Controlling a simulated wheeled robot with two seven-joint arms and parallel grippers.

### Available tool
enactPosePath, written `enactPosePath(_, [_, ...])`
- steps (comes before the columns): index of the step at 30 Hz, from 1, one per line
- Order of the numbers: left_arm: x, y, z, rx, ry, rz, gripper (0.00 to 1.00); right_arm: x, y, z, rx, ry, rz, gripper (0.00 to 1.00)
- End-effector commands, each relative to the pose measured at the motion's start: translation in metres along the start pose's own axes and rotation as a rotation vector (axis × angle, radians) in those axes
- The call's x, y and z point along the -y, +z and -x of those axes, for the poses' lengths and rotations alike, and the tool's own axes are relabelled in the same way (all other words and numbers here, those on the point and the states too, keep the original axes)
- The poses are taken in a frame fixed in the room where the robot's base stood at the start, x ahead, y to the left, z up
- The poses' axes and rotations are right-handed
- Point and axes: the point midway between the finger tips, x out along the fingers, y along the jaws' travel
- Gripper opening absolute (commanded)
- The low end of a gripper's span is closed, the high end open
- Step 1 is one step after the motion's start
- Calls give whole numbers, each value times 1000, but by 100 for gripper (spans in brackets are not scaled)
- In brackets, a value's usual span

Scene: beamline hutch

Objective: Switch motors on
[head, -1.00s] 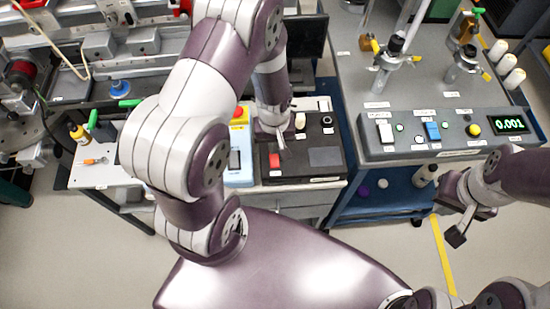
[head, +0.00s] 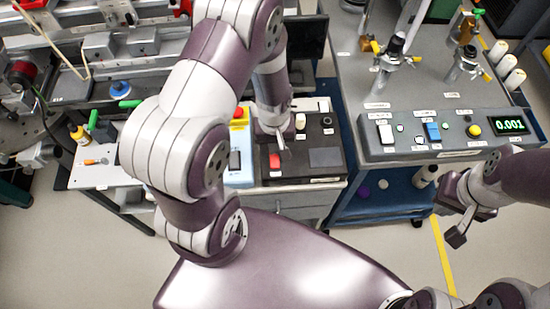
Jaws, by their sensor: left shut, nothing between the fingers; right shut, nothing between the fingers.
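A black control box (head: 325,160) stands on the bench in the middle of the head view. It carries a red switch (head: 274,161), a white knob (head: 300,121) and a black knob (head: 327,121). The labels are too small to read. My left gripper (head: 282,144) is shut and empty, pointing down over the box just above and right of the red switch in the picture. I cannot tell whether its tip touches the box. My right gripper (head: 457,234) is shut and empty, over the floor at the right.
A light-blue box (head: 240,175) with a red button stands left of the black box, partly hidden by my arm. A grey console (head: 450,150) with buttons and a green 0.001 display stands right. Bottles and tools lie on the left bench.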

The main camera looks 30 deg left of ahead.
Motion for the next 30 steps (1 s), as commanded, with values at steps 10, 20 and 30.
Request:
enactPosePath(10, [0, 0, 0, 0, 0, 0, 0, 0, 0, 0, 0, 0, 0, 0])
enactPosePath(20, [0, 0, -1, 0, 0, 0, 0, 0, 0, -1, 0, 0, 0, 0])
enactPosePath(30, [0, 0, -6, 0, 0, 0, 0, 0, 0, -4, 0, 0, 0, 0])
